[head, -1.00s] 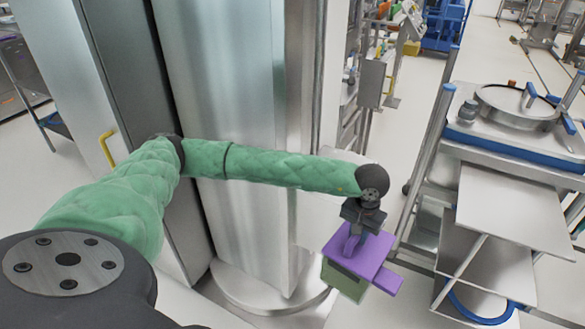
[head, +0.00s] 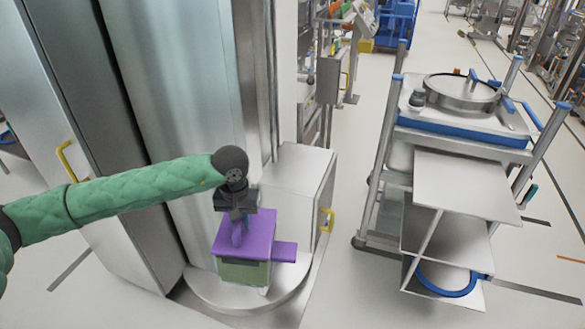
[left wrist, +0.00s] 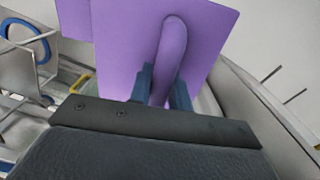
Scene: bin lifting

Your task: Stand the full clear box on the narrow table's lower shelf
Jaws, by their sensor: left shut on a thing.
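A box with a flat purple lid (head: 258,226) and a see-through greenish body (head: 243,271) hangs from my left gripper (head: 238,211). The gripper is shut on the upright handle of the lid, which also shows between the dark fingers in the left wrist view (left wrist: 170,55). The box looks about upright; its contents cannot be made out. At the right stands a narrow table-like unit with a pale top panel (head: 465,185) and a lower shelf (head: 455,240), well to the right of the box. My right gripper is out of view.
A metal trolley with a blue-edged top (head: 465,137) carries a round lidded vessel (head: 462,92) behind the panels. A metal cabinet (head: 292,190) with a yellow handle stands just behind and right of the box. Open floor (head: 345,285) lies between cabinet and trolley.

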